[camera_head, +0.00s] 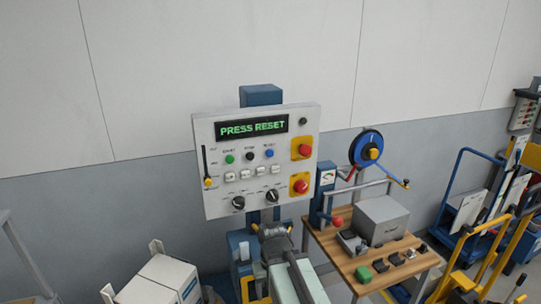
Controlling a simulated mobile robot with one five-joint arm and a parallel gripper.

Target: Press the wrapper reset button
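The light grey control panel (222,190) stands tilted in the middle of the view, with a lit display (252,126) reading "PRESS RESET" in green. Below the display is a row of a green button (230,158), a black button (250,156) and a blue button (269,153). The small labels above them are too blurred to read surely; the one over the blue button looks like "RESET". My gripper (272,231) is at the end of my arm, just below the panel's lower edge, apart from the buttons. Its fingers are too small and dark to tell their opening.
The panel also has two red buttons (304,150) on yellow plates, several white keys, two black knobs (238,203) and a slider (207,182). A wooden bench (358,266) with a grey box stands right. White boxes (158,282) stand left; blue and yellow carts are far right.

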